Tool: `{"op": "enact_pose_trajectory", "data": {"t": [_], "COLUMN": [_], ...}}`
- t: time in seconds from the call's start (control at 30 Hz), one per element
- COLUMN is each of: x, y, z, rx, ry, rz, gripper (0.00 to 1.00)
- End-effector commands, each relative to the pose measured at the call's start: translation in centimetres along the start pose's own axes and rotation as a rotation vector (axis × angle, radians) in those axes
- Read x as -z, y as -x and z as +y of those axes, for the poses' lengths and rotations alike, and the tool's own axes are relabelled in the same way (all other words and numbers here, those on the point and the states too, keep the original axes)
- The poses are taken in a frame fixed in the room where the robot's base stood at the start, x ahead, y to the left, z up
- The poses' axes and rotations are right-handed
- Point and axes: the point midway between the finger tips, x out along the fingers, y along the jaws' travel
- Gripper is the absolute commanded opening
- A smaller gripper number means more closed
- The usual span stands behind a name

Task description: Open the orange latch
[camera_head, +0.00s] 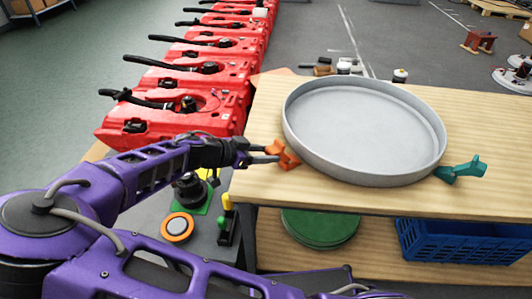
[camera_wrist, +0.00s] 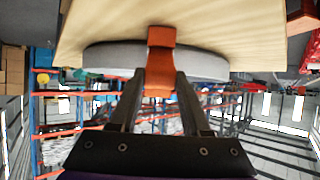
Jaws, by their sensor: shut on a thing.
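The orange latch (camera_head: 284,154) sits at the left edge of a round grey pan (camera_head: 365,125) on a wooden table. In the wrist view the orange latch (camera_wrist: 159,62) stands in front of the pan's rim (camera_wrist: 205,64), in the middle. My gripper (camera_head: 262,154) reaches in from the left and is shut on the orange latch. In the wrist view my gripper's fingers (camera_wrist: 159,88) close on its lower part. A teal latch (camera_head: 461,170) is on the opposite, right side of the pan.
The wooden table (camera_head: 350,197) has bare room in front of the pan. Red tanks (camera_head: 190,100) stand in a row on the left. A blue crate (camera_head: 460,241) and green discs (camera_head: 320,228) are on the shelf below. A stand with an orange-ringed button (camera_head: 178,227) is near my arm.

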Motion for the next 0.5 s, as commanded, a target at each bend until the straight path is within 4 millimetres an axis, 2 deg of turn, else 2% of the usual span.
{"op": "enact_pose_trajectory", "data": {"t": [0.03,0.07,0.2,0.5], "x": [-0.63,-0.62,-0.48,-0.24], "y": [0.01,0.01,0.0,0.06], "z": [0.06,0.06,0.06,0.04], "rx": [0.001,0.001,0.0,0.0], "ry": [0.002,0.003,0.003,0.002], "rz": [-0.009,-0.008,-0.006,-0.004], "gripper": [0.0,0.52,0.78,0.78]}}
